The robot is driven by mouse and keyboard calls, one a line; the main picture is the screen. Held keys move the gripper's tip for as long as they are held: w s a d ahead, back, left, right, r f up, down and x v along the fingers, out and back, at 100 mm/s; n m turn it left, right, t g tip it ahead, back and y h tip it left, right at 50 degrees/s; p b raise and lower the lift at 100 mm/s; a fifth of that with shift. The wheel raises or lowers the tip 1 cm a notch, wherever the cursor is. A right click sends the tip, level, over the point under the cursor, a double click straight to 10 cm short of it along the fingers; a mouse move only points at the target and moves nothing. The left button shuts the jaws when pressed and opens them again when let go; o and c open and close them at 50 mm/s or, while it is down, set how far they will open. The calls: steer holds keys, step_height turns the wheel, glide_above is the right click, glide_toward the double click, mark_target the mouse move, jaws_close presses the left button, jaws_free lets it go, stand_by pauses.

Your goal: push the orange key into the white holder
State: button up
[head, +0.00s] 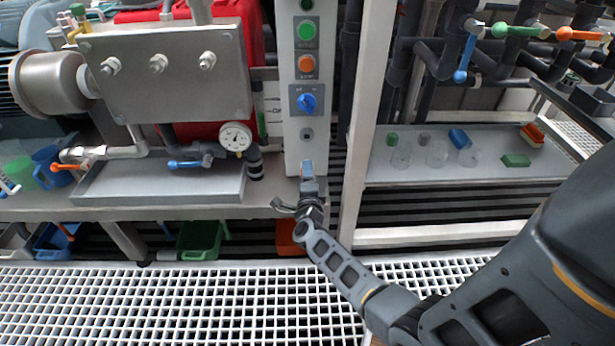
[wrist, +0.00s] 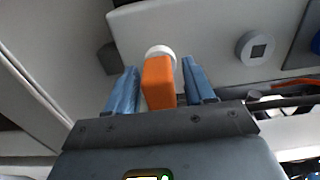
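The orange key (wrist: 158,84) is a block that shows between the two blue fingers of my gripper (wrist: 161,82) in the wrist view. Its far end meets the round white holder (wrist: 160,50) on the pale panel; how deep it sits is hidden. A narrow gap shows on each side of the key, so the fingers stand open around it. In the head view my gripper (head: 307,168) is at the lower part of the white column (head: 307,110). The key and the white holder cannot be made out there.
A grey round socket (wrist: 257,48) with a dark square hole is beside the holder. The column carries a green button (head: 307,30), an orange button (head: 306,64) and a blue knob (head: 307,102). A metal tray (head: 160,187) lies left; a grey shelf (head: 450,172) with small blocks lies right.

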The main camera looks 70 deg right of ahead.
steer(key=shift+o, duration=0.6)
steer(key=p+v, duration=0.2)
steer(key=v, duration=0.6)
